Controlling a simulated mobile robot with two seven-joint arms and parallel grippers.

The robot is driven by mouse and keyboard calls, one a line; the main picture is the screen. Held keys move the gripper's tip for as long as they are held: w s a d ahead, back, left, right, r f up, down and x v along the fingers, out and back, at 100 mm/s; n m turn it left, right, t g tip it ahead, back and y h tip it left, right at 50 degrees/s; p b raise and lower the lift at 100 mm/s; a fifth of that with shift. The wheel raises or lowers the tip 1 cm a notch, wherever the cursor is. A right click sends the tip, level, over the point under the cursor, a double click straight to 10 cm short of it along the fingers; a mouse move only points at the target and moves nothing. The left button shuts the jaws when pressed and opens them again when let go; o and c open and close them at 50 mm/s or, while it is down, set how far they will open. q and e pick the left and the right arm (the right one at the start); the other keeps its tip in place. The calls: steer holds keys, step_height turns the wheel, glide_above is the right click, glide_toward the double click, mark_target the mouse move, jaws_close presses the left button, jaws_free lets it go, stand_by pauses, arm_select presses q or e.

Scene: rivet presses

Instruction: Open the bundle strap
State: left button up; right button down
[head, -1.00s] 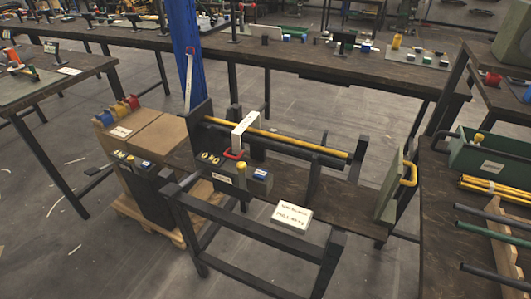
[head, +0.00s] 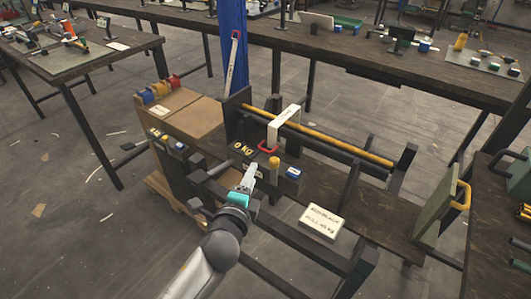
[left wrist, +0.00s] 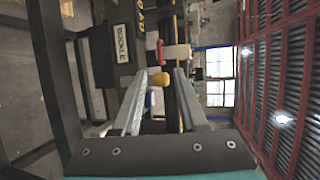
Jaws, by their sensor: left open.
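A white strap (head: 283,125) wraps over a bundle of yellow and dark rods (head: 340,138) on the stand. A red handle (head: 268,147) sits at the strap's near lower end and also shows in the left wrist view (left wrist: 160,50). Just in front is a post with a yellow knob (head: 274,162). My left gripper (head: 251,174) is open, in front of and slightly left of the knob. In the left wrist view the knob (left wrist: 158,79) appears between the spread fingers; contact cannot be told. A label reading BUCKLE (left wrist: 121,43) is beside them. My right gripper is not in view.
A display reading 0 KG (head: 243,149) and a blue-topped block (head: 293,173) flank the knob. A white sign (head: 322,222) lies on the dark stand. Brown boxes (head: 183,118) stand left, a green panel with a yellow handle (head: 440,210) right.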

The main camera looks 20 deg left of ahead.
arm_select(q)
steer(key=b+x, duration=0.3)
steer(key=x, duration=0.8)
steer(key=shift+w+f, duration=0.2)
steer(key=shift+w, duration=0.05)
steer(key=shift+w+b, duration=0.3)
steer(key=shift+w, duration=0.25)
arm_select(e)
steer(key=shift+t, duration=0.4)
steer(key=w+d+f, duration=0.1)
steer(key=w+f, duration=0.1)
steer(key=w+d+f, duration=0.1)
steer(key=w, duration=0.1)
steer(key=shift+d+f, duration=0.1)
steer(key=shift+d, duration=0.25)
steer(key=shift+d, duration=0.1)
arm_select(q)
jaws_close()
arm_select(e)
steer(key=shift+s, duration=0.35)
arm_select(q)
steer(key=shift+f, duration=0.1)
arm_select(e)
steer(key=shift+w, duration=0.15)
